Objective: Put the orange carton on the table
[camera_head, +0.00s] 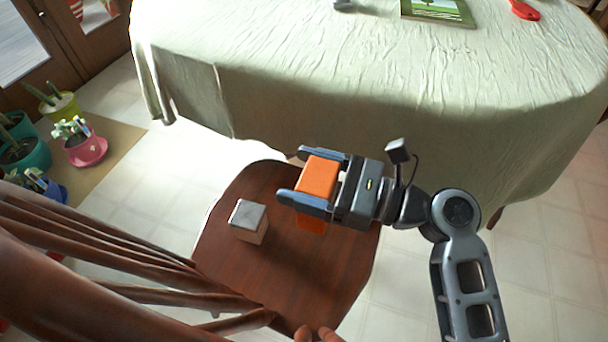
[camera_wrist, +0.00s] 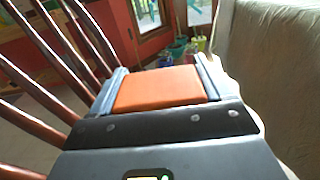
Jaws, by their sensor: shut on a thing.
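The orange carton (camera_head: 318,180) is between the two fingers of my gripper (camera_head: 301,176), which is shut on it. In the head view the carton is over the wooden chair seat; I cannot tell whether it touches the seat. It also shows in the wrist view (camera_wrist: 160,88), filling the space between the fingers. The table (camera_head: 340,85), under a pale green cloth, stands beyond the chair. Its top is at the upper part of the head view, and its cloth side hangs at the right of the wrist view (camera_wrist: 270,75).
A white and grey box (camera_head: 248,221) sits on the chair seat (camera_head: 290,275) left of my gripper. The chair's slatted back (camera_head: 90,250) is at the lower left. A green book (camera_head: 438,10) and a red object (camera_head: 524,9) lie on the table. Potted plants (camera_head: 84,148) stand at the left.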

